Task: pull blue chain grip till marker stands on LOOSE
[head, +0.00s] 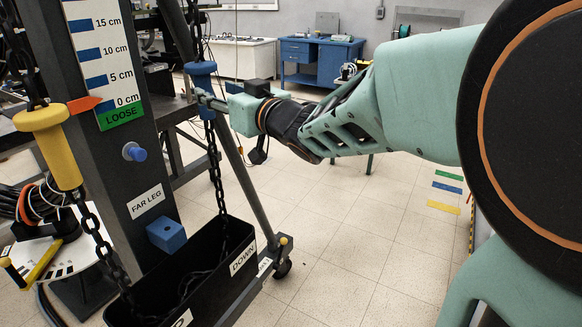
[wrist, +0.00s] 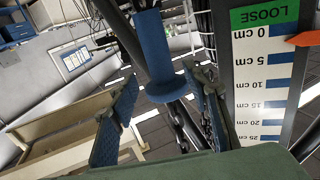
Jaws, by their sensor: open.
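The blue chain grip (head: 201,76) hangs on the far chain in the head view. My gripper (head: 213,98) is open at its lower part. In the wrist view, the blue grip (wrist: 156,50) and its flange show between the two spread fingers of my gripper (wrist: 163,82). I cannot tell whether a finger touches it. The orange marker (head: 84,104) points at about 0 cm on the scale, beside the edge of the green LOOSE band (head: 121,115). The marker also shows in the wrist view (wrist: 304,39), at about 0 cm, off the green band.
A yellow grip (head: 48,140) hangs on the near chain at left. A black chain bin (head: 195,275) stands below, beside the dark FAR LEG column (head: 146,180). A slanted grey strut runs close under my gripper.

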